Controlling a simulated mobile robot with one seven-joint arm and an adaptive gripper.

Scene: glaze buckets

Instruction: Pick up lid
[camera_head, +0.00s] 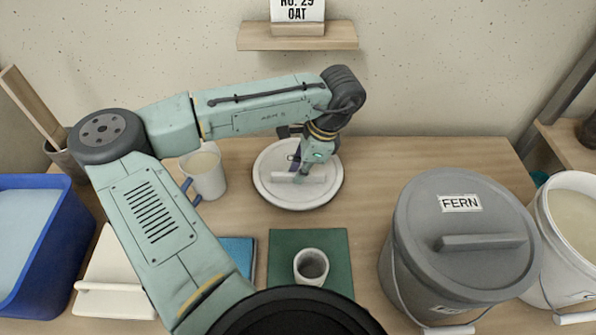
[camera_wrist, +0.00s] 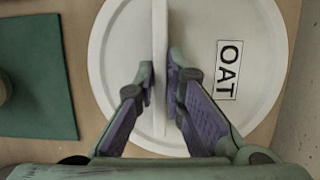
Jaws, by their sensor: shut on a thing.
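A round white lid (camera_head: 277,203) lies at the back middle of the wooden table, with a raised bar handle across its top. In the wrist view the lid (camera_wrist: 205,30) fills the middle and bears an OAT label (camera_wrist: 229,70). My gripper (camera_head: 298,172) reaches down onto the lid from above. In the wrist view my gripper (camera_wrist: 160,85) has its two fingers on either side of the bar handle (camera_wrist: 160,40), shut on it. Whether the lid touches the table cannot be told clearly. A grey bucket with a FERN lid (camera_head: 440,225) stands at the right.
A white mug (camera_head: 205,172) stands left of the lid. A small cup (camera_head: 311,266) stands on a green mat (camera_head: 338,245) in front. An open white bucket (camera_head: 570,215) is at the far right, a blue bin (camera_head: 25,240) at the far left. A wall shelf (camera_head: 297,38) hangs behind.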

